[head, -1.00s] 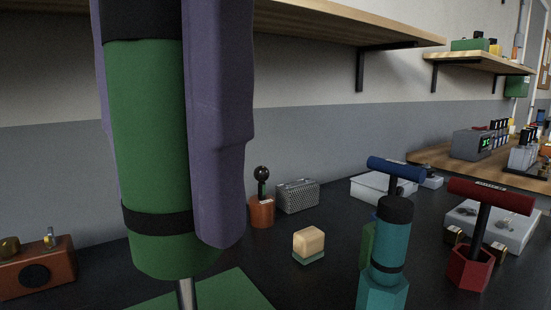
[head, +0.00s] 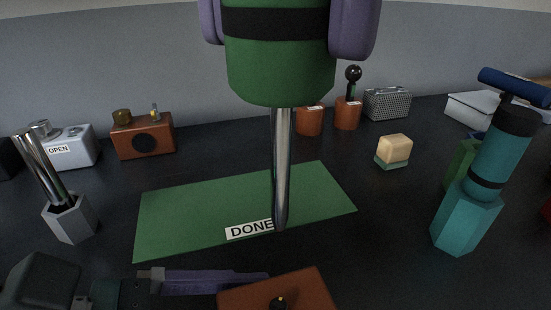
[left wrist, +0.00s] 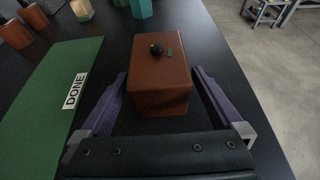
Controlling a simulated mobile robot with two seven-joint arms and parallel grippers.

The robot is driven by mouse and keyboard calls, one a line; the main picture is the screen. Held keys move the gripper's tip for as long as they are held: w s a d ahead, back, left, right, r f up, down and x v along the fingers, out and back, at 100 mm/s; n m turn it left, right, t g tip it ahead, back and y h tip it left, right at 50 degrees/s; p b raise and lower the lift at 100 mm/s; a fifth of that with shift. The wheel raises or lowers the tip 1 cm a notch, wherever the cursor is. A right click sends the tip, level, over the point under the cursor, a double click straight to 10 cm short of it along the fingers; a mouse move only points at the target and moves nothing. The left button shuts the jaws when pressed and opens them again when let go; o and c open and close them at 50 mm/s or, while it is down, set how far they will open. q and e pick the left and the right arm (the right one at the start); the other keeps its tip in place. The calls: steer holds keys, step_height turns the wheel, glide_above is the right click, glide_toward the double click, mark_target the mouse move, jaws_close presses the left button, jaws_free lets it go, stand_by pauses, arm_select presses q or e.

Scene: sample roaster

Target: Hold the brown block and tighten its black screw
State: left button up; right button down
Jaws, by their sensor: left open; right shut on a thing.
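The brown block (head: 258,290) is cut off by the bottom edge of the head view. Its black screw (head: 280,301) shows on top. In the left wrist view the block (left wrist: 160,92) stands between the two purple fingers of my open left gripper (left wrist: 161,80), with dark gaps showing on both sides. The screw (left wrist: 157,49) is on its upper face beside a small green mark. My right gripper (head: 285,30) is shut on the green handle of a screwdriver (head: 280,80). Its steel shaft points down; the tip appears in front of the green mat, apart from the screw.
The green mat (head: 180,215) marked DONE lies behind the block. A grey holder (head: 70,218) with steel shafts stands left, and a teal tool (head: 480,190) stands right. A beige-green block (head: 393,150) and a brown box (head: 143,138) sit farther back.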

arm_select(q)
steer(key=shift+x, duration=1.1)
jaws_close()
jaws_free()
steer(key=shift+r, duration=0.3)
stand_by(0.3)
jaws_close()
stand_by(0.9)
